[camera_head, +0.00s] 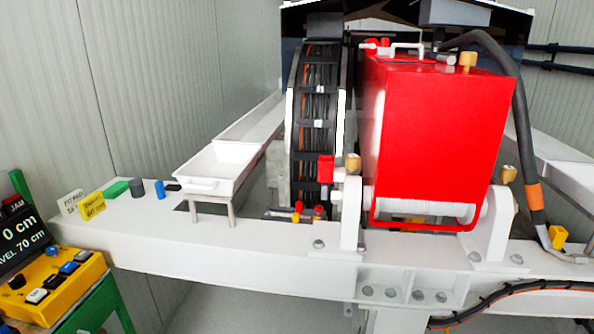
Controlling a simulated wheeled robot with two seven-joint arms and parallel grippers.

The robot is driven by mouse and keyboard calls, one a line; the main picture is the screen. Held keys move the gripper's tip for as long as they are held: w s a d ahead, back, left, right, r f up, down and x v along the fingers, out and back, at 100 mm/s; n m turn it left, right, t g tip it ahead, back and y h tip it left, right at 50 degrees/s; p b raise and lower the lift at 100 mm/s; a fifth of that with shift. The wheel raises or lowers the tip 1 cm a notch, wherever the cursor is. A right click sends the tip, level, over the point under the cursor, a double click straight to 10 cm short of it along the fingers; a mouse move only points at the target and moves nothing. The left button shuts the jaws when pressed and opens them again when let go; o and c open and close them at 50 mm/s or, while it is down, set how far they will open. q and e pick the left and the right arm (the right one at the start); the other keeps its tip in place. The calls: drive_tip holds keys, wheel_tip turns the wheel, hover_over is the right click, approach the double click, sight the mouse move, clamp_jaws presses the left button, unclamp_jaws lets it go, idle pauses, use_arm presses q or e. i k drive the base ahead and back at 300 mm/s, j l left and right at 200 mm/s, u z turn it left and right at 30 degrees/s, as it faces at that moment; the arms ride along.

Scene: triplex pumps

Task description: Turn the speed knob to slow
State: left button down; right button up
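A yellow control box (66,292) stands at the lower left, partly cut off by the picture's edge. On its top are a round black knob (17,282), white buttons (37,296) and blue buttons (69,267). The black knob may be the speed knob; its label and pointer are too small to read. A black display (24,238) behind the box reads 0 cm and a travel of 70 cm. Neither of my grippers shows in this view.
A green stand (92,312) carries the box. A white beam (230,262) runs across, bearing a white tray (213,170), yellow tag (91,206), green block (117,189) and small cylinders. A large red machine (440,140) stands right of centre. Open space lies below the beam.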

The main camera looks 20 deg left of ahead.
sight(52, 251)
drive_tip(key=u, duration=2.3)
